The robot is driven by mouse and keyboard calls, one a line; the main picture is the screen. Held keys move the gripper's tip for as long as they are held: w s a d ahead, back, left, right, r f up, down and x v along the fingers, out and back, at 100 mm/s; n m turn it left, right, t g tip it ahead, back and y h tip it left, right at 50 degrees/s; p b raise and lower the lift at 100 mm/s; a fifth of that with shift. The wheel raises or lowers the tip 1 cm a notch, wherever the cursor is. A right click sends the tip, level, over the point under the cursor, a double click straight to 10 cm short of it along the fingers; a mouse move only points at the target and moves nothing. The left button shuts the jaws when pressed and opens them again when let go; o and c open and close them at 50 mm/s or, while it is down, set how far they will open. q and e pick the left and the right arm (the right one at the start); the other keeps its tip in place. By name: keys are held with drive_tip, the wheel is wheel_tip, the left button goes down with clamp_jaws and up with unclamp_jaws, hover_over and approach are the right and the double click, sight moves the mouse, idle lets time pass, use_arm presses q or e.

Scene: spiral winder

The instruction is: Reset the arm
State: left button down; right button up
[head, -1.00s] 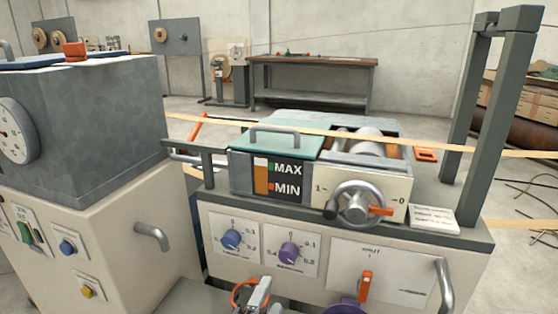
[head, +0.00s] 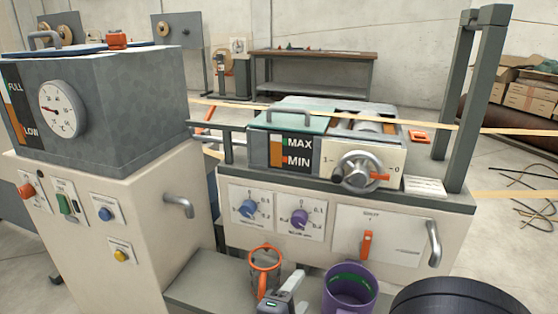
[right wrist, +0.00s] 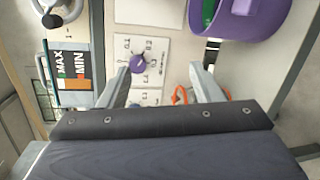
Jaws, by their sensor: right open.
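My right gripper (right wrist: 158,72) is open in the right wrist view, its two pale grey fingers apart with nothing between them. Behind the gap shows the front panel with a purple knob (right wrist: 138,63). The same purple knob (head: 300,218) is on the winder's cream front panel in the head view. My left gripper is in neither view.
A metal handle (head: 433,242) sticks out at right. The grey tank (head: 115,95) stands at left.

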drive_tip(key=s+d+f+m+g+h, duration=0.1)
drive_tip(key=d+m+g, duration=0.15)
drive_tip(key=d, duration=0.25)
drive_tip(key=s+d+f+m+g, duration=0.1)
drive_tip(key=d+f+m+g, duration=0.1)
drive_tip(key=d+g, duration=0.3)
drive_tip(key=s+d+f+m+g+y, duration=0.3)
drive_tip(key=s+d+m+g+y, duration=0.25)
drive_tip(key=s+d, duration=0.45)
drive_tip(key=s+a+r+m+t+y, duration=0.3)
drive_tip(key=s+m+t+y, duration=0.15)
drive_tip(key=m+y, duration=0.2)
wheel_tip(320, 180, up, 38)
drive_tip(key=p, duration=3.6)
drive_tip(key=shift+s+f+p, duration=0.2)
drive_tip(key=shift+s+p, duration=0.15)
drive_tip(key=shift+p, duration=0.05)
